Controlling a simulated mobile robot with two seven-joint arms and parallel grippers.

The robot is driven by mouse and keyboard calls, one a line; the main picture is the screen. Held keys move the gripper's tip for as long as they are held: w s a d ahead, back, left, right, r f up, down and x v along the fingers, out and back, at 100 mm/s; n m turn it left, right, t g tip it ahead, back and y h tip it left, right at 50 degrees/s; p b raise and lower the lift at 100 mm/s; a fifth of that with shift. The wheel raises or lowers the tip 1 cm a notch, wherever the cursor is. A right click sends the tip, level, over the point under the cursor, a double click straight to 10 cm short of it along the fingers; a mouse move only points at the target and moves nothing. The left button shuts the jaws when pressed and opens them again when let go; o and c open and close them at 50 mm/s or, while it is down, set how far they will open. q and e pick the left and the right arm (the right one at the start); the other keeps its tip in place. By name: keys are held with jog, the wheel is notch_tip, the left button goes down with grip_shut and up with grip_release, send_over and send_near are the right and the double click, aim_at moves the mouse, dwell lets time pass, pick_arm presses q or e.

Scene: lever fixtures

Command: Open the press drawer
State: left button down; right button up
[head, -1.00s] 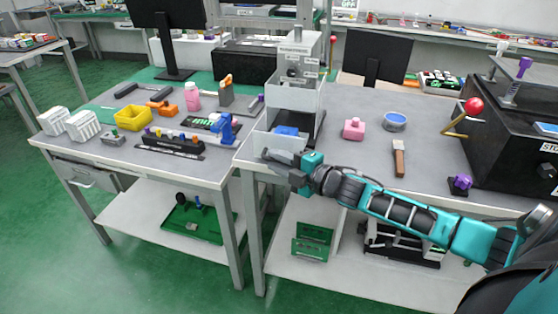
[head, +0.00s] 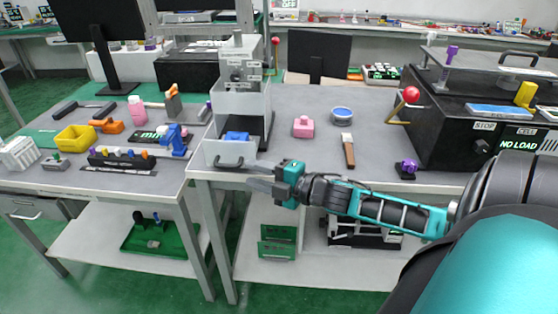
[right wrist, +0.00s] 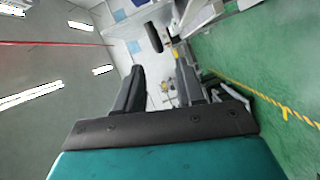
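The press (head: 243,88) is a pale grey upright machine near the front edge of the workbench. Its drawer (head: 222,150) is a light grey box low on its front, with a dark bar handle (head: 229,163). A blue block (head: 237,136) shows just above the drawer front. How far out the drawer stands I cannot tell. My right gripper (head: 254,175) is open and empty, just right of the handle and apart from it. In the right wrist view, the open fingers (right wrist: 160,75) point toward a dark bar (right wrist: 153,37), likely the handle. My left gripper is not in view.
A pink bottle (head: 304,127), a blue-lidded tin (head: 341,116) and a brush (head: 348,150) lie right of the press. A black box (head: 440,125) with a red-knobbed lever (head: 411,95) stands at the right. The floor (head: 110,290) in front is clear.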

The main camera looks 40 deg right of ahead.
jog(key=shift+v, duration=2.85)
jog(key=shift+a, duration=0.1)
jog(key=s+a+f+m+g+h, duration=0.1)
jog(key=s+a+f+m+g, duration=0.1)
jog(key=s+a+f+m, duration=0.3)
jog(key=s+a+f+m+g+h, duration=0.2)
jog(key=s+a+f+m, duration=0.3)
jog(key=a+f+m, duration=0.6)
jog(key=a+g, duration=0.1)
jog(key=a, duration=0.2)
jog(key=shift+f+m, duration=0.4)
